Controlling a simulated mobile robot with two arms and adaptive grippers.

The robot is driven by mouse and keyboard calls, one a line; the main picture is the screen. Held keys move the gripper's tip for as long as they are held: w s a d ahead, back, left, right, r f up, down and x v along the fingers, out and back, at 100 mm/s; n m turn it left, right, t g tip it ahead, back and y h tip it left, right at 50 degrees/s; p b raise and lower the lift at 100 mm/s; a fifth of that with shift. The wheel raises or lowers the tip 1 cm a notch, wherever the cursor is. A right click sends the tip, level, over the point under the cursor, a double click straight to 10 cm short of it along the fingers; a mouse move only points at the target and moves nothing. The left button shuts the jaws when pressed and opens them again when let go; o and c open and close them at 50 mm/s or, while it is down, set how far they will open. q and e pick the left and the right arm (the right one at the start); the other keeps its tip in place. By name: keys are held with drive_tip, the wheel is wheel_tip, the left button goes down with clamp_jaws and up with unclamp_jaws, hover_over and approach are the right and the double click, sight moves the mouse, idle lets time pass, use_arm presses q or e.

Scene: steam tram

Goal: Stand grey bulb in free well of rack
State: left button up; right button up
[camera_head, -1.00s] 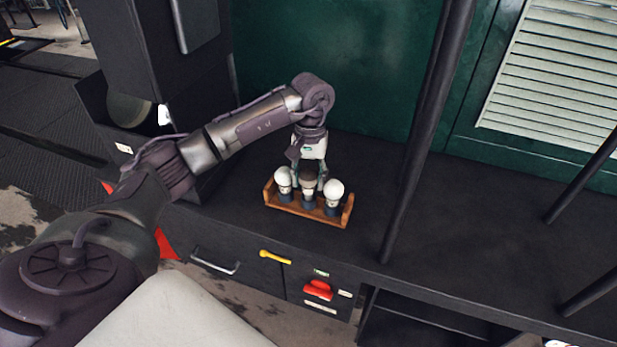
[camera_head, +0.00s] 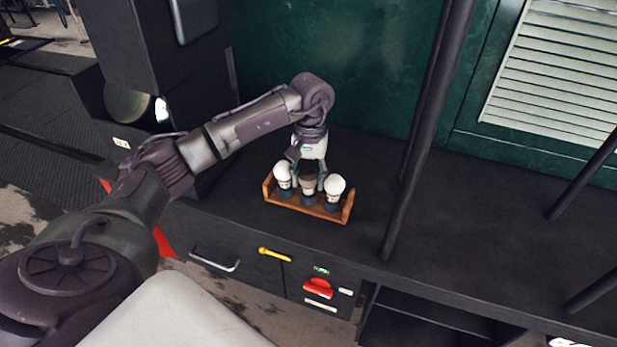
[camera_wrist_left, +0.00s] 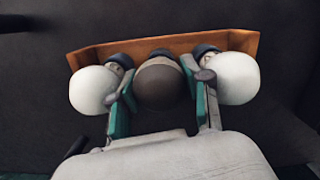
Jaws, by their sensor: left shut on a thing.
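The wooden rack (camera_head: 330,213) stands on the black counter. It also shows in the left wrist view (camera_wrist_left: 85,57). A white bulb stands at each end of it, the left one (camera_head: 283,174) and the right one (camera_head: 335,187). The grey bulb (camera_wrist_left: 160,84) is upright between them, in the middle of the rack. My left gripper (camera_wrist_left: 160,95) is shut on the grey bulb, one finger on each side, between the white bulbs. Whether the bulb's base touches the bottom of the well is hidden. My right gripper is not in view.
A dark post (camera_head: 420,140) rises from the counter right of the rack. A green wall (camera_head: 330,80) stands behind. A yellow handle (camera_head: 273,254) and a red handle (camera_head: 318,288) are on the front below.

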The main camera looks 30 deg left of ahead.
use_arm(q)
drive_tip(key=o, duration=1.2)
drive_tip(key=shift+o, duration=0.5)
drive_tip(key=o, duration=0.4)
drive_tip(key=shift+c, duration=0.2)
drive_tip(key=shift+r, duration=0.1)
drive_tip(key=shift+r+p, duration=1.3)
drive_tip(key=shift+r, duration=1.6)
drive_tip(key=shift+f, duration=0.1)
